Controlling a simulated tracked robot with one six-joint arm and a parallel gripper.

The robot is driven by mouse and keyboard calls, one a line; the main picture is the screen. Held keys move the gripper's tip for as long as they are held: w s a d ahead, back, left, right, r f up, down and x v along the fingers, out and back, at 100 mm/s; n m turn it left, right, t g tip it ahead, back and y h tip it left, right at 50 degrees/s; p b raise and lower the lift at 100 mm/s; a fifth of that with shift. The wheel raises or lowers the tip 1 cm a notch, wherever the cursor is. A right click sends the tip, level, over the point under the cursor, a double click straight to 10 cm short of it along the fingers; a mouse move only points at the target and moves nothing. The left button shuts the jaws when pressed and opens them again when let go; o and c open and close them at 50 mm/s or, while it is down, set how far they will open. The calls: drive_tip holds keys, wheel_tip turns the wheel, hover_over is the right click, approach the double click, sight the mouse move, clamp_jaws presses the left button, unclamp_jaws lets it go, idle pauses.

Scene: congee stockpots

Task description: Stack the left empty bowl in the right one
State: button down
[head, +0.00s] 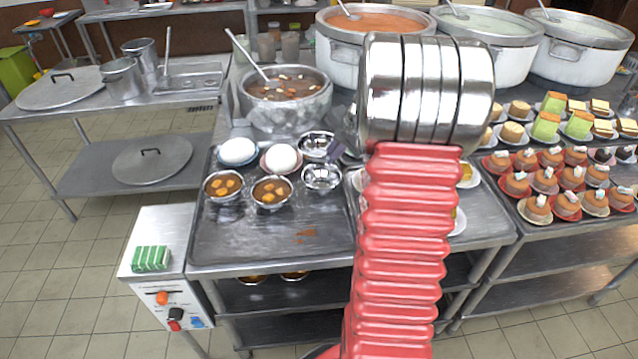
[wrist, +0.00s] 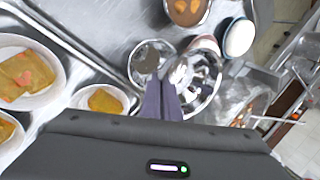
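Two empty shiny metal bowls show in the head view. The farther one (head: 317,146) is at my gripper (head: 340,143); the nearer one (head: 322,179) stands on the steel table. In the wrist view my gripper (wrist: 160,84) has its narrow fingers close together at the rim of the larger-looking bowl (wrist: 200,88). That bowl seems raised and partly covers a pink saucer behind it. The other empty bowl (wrist: 150,58) is just left of it, beyond the fingertips. My arm hides some of the table to the right in the head view.
Two bowls of orange pieces (head: 224,187) and two white round items on saucers (head: 238,151) stand left of the empty bowls. A stockpot with a ladle (head: 288,112) stands behind. The front of the steel table (head: 265,240) is mostly clear. Dessert plates (head: 540,207) fill the right.

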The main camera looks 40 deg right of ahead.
drive_tip(key=shift+s+d, duration=0.15)
drive_tip(key=shift+d, duration=0.1)
drive_tip(key=f, duration=0.1)
hover_over(334, 183)
drive_tip(key=s+a, duration=0.2)
drive_tip(key=a, duration=0.1)
drive_tip(key=shift+s+d+f, duration=0.1)
drive_tip(key=shift+f, duration=1.2)
drive_tip(key=shift+s+d+f, duration=0.1)
drive_tip(key=shift+f, duration=1.2)
drive_tip(key=shift+f, duration=0.1)
drive_tip(key=shift+f, duration=1.8)
drive_tip(key=c, duration=2.5)
unclamp_jaws()
drive_tip(key=o, duration=0.5)
drive_tip(key=shift+s+a+f, duration=0.1)
drive_tip(key=shift+s, duration=0.05)
